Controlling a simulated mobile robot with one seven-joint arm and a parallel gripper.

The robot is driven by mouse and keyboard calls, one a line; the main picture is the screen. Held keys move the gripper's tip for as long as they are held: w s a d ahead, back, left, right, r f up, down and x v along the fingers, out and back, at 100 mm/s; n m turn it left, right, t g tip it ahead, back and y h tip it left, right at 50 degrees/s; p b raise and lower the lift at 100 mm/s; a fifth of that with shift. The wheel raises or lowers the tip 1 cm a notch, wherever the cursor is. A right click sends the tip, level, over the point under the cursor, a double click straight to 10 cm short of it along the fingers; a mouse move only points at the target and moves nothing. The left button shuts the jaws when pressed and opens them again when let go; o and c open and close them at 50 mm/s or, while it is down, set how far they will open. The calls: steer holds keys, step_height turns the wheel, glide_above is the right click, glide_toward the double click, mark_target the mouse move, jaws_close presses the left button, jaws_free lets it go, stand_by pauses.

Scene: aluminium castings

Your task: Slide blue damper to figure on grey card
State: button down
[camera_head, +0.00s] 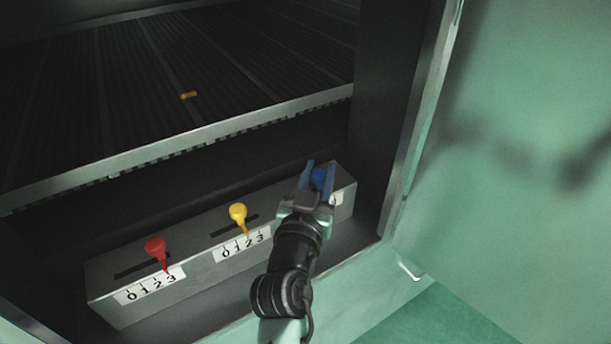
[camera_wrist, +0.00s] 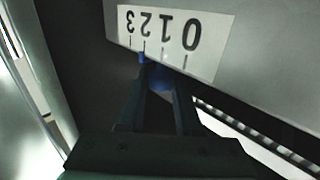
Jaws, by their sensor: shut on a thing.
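The blue damper (camera_head: 319,178) is a blue knob at the right end of a grey box with number scales. My gripper (camera_head: 316,182) has its two fingers on either side of the knob and is shut on it. In the wrist view the blue knob (camera_wrist: 161,78) sits between the fingers. Its small blue pointer (camera_wrist: 142,57) lies at about the 2 mark of the white scale (camera_wrist: 215,30), which appears upside down with 0 to 3. I cannot make out a grey card in either view.
A dark slatted deck (camera_head: 120,90) with a small yellow piece (camera_head: 188,95) lies behind. A green panel (camera_head: 500,170) is at right.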

steer(key=c, duration=0.6)
jaws_free()
steer(key=b+v, duration=0.2)
steer(key=v, duration=1.1)
steer(key=shift+a, duration=0.1)
